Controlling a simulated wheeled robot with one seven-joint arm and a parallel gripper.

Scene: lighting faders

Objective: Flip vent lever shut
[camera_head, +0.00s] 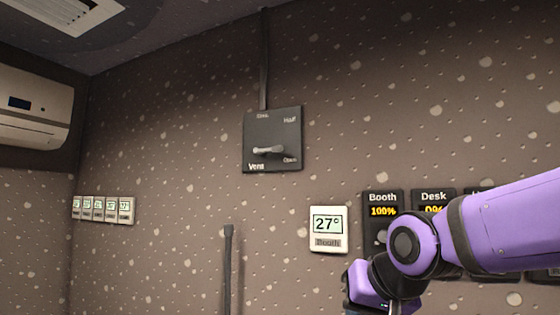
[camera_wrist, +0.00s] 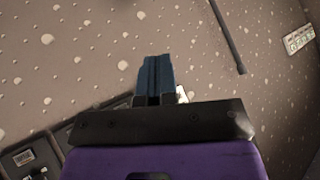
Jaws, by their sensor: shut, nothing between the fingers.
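The vent panel (camera_head: 287,125) is a dark square plate on the wall, in the upper middle of the head view. Its light grey lever (camera_head: 268,150) lies about level across the plate. The labels read "Half" at upper right and "Open" at lower right; the top left label is too small to read surely. My gripper (camera_wrist: 154,78) is shut and empty in the wrist view, facing bare speckled wall. In the head view my wrist is low and right of the panel, well apart from it, and the fingertips are not clear there. The wrist view does not show the lever.
A white "27°" thermostat (camera_head: 329,229) is below right of the vent panel. Fader panels "Booth" (camera_head: 382,198) and "Desk" (camera_head: 433,195) are partly behind my arm. A dark conduit (camera_head: 264,65) runs above the panel. The wall between thermostat and vent panel is bare.

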